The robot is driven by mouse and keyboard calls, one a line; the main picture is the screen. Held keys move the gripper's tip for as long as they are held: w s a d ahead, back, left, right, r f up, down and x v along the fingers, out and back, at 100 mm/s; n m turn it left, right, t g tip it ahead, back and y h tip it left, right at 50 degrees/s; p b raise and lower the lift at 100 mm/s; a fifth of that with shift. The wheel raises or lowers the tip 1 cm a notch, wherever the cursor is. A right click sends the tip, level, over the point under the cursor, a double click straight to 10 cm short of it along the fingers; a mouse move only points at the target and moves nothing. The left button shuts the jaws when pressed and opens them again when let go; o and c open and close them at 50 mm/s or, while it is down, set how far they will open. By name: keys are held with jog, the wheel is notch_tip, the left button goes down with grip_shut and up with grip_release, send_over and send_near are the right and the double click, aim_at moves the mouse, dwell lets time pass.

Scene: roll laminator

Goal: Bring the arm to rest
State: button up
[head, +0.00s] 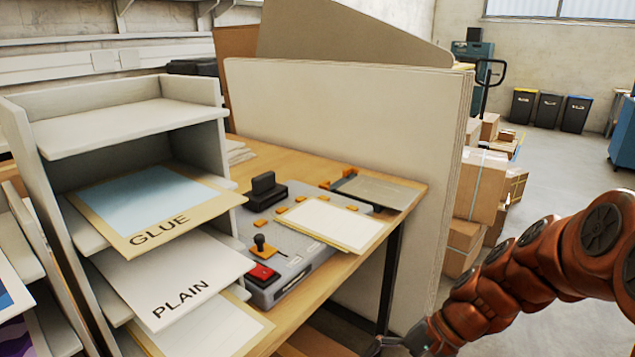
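My arm shows in the head view as orange-brown links at the lower right. It reaches down and left, in front of the table's right end and apart from it. My gripper (392,343) is at the bottom edge, below the tabletop and mostly cut off. Only a small dark part of it shows, so its opening and any contents cannot be made out.
A wooden table (297,343) bears the grey laminator (293,262), with a white sheet (325,222) on it. A shelf unit (130,128) at left holds GLUE (150,205) and PLAIN (180,280) sheets. Cartons (478,185) stand behind the panel (345,125). Floor at right is open.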

jog(key=s+d+r+n+h+p, duration=0.3)
jog(key=s+r+p, duration=0.3)
jog(key=s+r, duration=0.2)
jog(key=s+d+r+n+h+p, duration=0.3)
jog(key=s+r+n+h+p, duration=0.1)
jog(key=s+r, duration=0.4)
jog(key=s+h+p, duration=0.1)
jog(key=p, duration=0.1)
jog(key=shift+g+p, duration=0.3)
jog(key=shift+p, duration=0.05)
